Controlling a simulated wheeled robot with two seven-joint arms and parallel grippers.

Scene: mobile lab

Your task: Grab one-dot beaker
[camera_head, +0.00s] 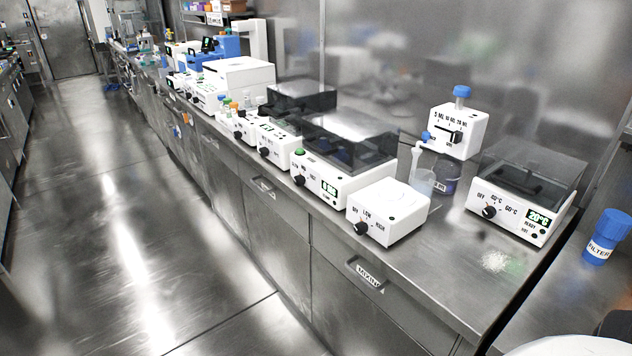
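A clear vessel that may be a beaker (422,181) stands under the spout of the white dispenser (456,131), behind the low white hotplate-like device (388,210). I cannot make out a dot on it, so I cannot tell whether it is the one-dot beaker. No other beaker is clear enough to identify. Neither of my grippers is in view.
A metal counter (440,260) runs from far left to front right. A white heater with a dark clear lid (515,219) stands near its right end. A blue FILTER bottle (605,238) is at the right edge. The floor (130,220) along the left is clear.

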